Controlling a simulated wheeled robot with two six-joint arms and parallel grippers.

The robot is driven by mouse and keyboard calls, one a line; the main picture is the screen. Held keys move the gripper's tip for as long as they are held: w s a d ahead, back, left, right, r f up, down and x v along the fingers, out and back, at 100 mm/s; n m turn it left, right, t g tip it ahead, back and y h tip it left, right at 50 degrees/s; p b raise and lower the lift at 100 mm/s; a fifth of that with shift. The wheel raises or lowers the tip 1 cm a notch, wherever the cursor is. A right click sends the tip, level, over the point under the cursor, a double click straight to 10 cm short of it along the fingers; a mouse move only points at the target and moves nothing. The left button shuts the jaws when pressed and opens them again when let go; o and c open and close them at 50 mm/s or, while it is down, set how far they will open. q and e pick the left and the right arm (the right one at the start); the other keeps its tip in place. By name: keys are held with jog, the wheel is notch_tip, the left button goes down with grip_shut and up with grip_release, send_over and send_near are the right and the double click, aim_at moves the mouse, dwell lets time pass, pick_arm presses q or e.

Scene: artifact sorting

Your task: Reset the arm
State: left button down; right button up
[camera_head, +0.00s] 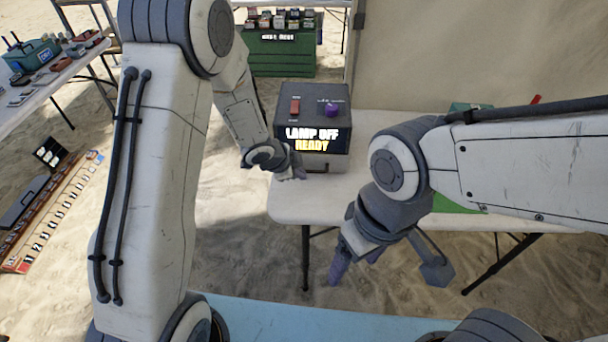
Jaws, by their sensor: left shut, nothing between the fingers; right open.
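My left arm comes in from the left, and its gripper (291,174) is shut and empty at the front left corner of the dark control box (313,112). I cannot tell whether it touches the box. The box has a red switch, a purple knob and a lit panel reading "LAMP OFF READY". My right arm reaches in from the right. Its gripper (356,264) is open and empty, pointing down in front of the white table's front edge, over the sand. Part of the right gripper is hidden by its own wrist.
The white table (285,206) carries the box, with a green object (455,205) partly behind my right arm. A left table (50,82) holds tools and a green case. A long tray (55,215) is at far left. A green crate (280,52) stands behind. A light blue surface (300,325) is nearest.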

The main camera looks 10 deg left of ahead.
pick_arm(q)
jog(key=shift+p+v, duration=0.35)
jog(key=shift+v, duration=1.45)
jog(key=shift+d, duration=0.15)
jog(key=s+d+r+n+g+y, duration=0.1)
jog(key=s+r+n+g, duration=0.1)
jog(key=s, duration=0.7)
jog(key=s+d+r+n+g+y, duration=0.1)
jog(key=s+r+n, duration=0.3)
jog(key=s+r, duration=0.3)
jog(key=s+d+r+n+g+y, duration=0.1)
jog(key=s+r, duration=0.3)
jog(key=s, duration=0.9)
jog(key=shift+d+r+n+g, duration=0.25)
jog(key=shift+d+n+g, duration=0.25)
jog(key=shift+n+g, duration=0.35)
